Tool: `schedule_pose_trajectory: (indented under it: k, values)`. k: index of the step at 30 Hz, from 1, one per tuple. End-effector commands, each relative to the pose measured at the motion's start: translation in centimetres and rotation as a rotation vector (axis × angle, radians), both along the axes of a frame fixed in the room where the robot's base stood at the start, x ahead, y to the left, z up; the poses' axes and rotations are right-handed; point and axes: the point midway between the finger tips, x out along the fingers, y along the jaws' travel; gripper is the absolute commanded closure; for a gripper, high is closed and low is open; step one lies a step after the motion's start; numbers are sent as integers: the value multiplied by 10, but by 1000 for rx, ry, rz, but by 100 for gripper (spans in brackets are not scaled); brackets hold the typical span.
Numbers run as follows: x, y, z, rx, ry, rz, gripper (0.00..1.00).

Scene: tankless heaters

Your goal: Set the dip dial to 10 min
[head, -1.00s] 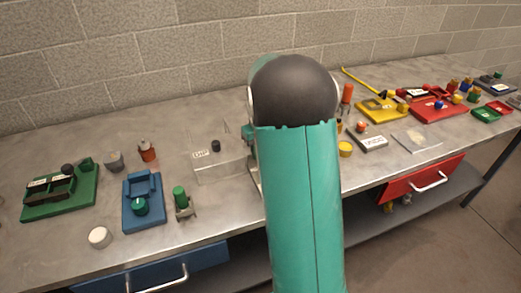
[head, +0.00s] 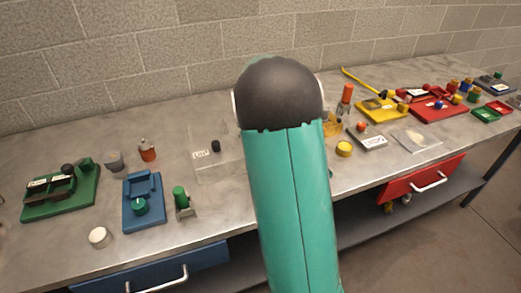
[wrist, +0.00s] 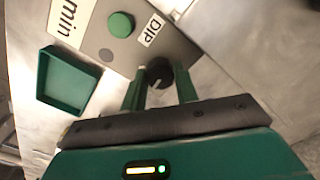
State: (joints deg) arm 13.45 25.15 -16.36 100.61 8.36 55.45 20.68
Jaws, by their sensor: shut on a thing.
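In the wrist view, the black dip dial (wrist: 158,70) sits at the edge of a grey panel (wrist: 100,49). A white DIP label (wrist: 151,30) is just above it. A white pointer mark shows on the dial. The two green fingers of my gripper (wrist: 159,83) are shut on the dial, one on each side. A white label (wrist: 70,16) reads "min"; its number is cut off, so I cannot read the dial's setting. In the head view, my teal arm hides the gripper.
A green round button (wrist: 120,24) is on the panel near the dial, and a green tray (wrist: 68,81) lies beside it. In the head view, a blue stand (head: 144,203), a green block (head: 62,195) and a yellow cap (head: 344,149) are on the metal bench.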

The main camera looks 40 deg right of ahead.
Motion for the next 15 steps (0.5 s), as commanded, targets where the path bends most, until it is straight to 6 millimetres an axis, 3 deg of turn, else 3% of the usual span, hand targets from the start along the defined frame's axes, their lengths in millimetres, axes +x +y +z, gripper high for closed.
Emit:
schedule_pose_trajectory:
  k: [15]
  values:
    - [0,-1,0,-2,-1,-102,93]
